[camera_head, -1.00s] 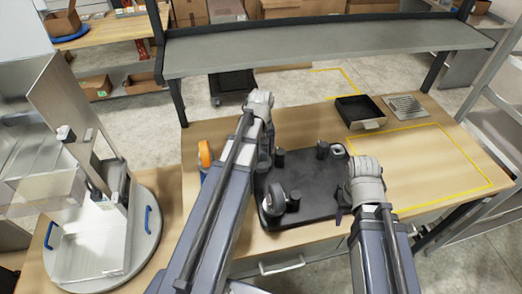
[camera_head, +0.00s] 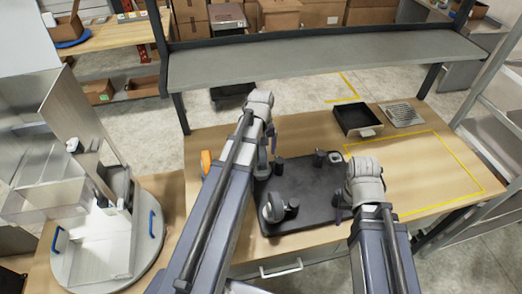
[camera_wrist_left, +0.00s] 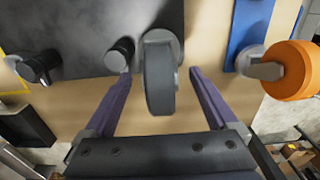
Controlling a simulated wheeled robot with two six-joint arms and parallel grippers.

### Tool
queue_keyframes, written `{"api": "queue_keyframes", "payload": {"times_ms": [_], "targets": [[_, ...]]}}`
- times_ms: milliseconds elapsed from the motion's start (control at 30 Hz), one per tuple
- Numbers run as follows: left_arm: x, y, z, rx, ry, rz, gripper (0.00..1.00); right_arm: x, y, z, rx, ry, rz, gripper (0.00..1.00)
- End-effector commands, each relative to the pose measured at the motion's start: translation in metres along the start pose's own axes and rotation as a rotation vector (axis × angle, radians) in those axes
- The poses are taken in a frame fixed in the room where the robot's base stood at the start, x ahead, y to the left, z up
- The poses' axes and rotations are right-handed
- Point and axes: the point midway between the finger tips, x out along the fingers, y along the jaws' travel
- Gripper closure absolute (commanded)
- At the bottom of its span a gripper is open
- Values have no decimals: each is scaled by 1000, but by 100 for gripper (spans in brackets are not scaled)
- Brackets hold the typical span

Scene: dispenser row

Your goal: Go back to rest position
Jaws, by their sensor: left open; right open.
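My left gripper (camera_head: 268,150) is over the left part of the table, by the far-left side of the black plate (camera_head: 305,215); my arm partly hides it. In the left wrist view its fingers (camera_wrist_left: 154,82) are apart, with a dark caster wheel (camera_wrist_left: 160,80) showing between them; I cannot tell whether they touch it. A wheel also shows on the plate in the head view (camera_head: 271,209). My right gripper (camera_head: 343,203) is at the plate's right edge, small in view, open, with nothing seen held.
An orange wheel (camera_wrist_left: 290,75) by a blue part (camera_wrist_left: 248,25) is beside the left gripper. Dark pegs (camera_wrist_left: 37,66) stand on the plate. A black tray (camera_head: 357,117) and grate (camera_head: 402,113) sit at the back right. The yellow-outlined area (camera_head: 425,170) is clear. A grey shelf (camera_head: 320,55) spans behind.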

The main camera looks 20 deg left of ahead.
Motion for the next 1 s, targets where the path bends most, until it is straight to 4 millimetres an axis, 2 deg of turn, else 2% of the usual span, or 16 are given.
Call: {"api": "queue_keyframes", "payload": {"times_ms": [33,200,633,833,1000], "targets": [[-14,0,0,0,0,0,8,-14,1,1,2,0,0,50],[-28,0,0,0,0,0,8,-28,2,2,6,0,-1,50],[-33,0,0,0,0,0,8,-33,3,2,7,0,-1,50],[-70,0,-1,0,0,0,8,-70,6,4,8,-1,-2,50],[-94,0,-1,0,0,0,8,-93,8,6,9,-2,-2,50]]}}
